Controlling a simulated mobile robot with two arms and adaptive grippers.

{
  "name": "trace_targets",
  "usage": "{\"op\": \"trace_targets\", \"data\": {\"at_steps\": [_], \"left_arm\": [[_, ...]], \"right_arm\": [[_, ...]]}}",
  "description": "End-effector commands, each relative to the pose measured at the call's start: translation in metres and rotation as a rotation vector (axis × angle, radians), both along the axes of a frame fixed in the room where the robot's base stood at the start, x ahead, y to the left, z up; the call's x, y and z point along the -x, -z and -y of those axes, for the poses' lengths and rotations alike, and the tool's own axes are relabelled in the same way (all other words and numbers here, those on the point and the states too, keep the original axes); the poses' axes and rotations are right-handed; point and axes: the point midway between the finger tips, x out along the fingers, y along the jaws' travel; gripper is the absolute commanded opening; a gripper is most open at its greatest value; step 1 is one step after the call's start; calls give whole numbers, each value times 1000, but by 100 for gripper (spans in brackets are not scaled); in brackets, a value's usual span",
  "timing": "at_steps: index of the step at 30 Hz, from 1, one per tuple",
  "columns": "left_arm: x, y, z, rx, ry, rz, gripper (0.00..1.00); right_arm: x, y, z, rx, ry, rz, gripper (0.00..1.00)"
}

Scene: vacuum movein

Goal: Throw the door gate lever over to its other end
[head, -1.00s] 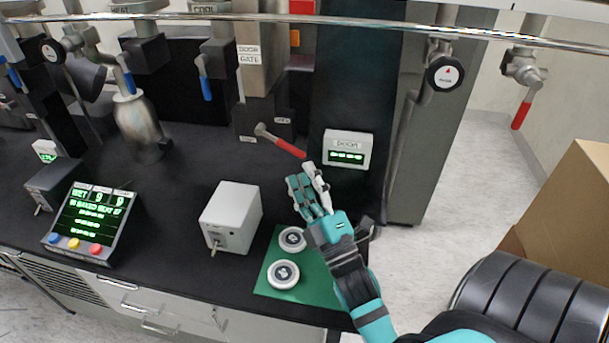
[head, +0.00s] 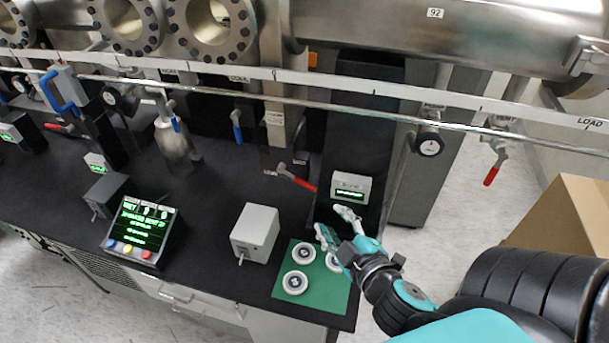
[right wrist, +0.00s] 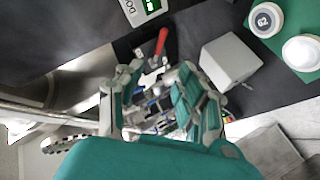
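The door gate lever (head: 298,181) has a red handle on a grey pivot, low on the front of the door gate post (head: 277,130). Its handle slants down to the right. My right gripper (head: 335,224) is open and empty, below and to the right of the handle's tip, apart from it. In the right wrist view the red handle (right wrist: 161,42) shows beyond my spread fingers (right wrist: 160,85). The small labels at the lever's ends are too small to read. My left gripper is not in view.
A white door display box (head: 351,187) stands just right of the lever. A grey switch box (head: 255,232) and a green mat (head: 328,292) with white round discs are in front. A metal rail (head: 350,108) runs across above. A cardboard box (head: 565,222) stands at right.

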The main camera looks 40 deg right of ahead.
Motion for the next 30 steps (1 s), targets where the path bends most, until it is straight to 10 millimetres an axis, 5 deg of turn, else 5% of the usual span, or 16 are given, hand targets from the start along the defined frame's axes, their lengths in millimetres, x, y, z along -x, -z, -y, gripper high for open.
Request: {"op": "trace_targets", "data": {"at_steps": [17, 19, 30], "left_arm": [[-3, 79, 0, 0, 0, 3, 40], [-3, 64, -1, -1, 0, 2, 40], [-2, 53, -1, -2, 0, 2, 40]], "right_arm": [[-81, 28, 18, 6, -3, 6, 37], [-96, 24, 21, 5, -1, 3, 37], [-153, 42, 33, 2, -1, 0, 37]]}}
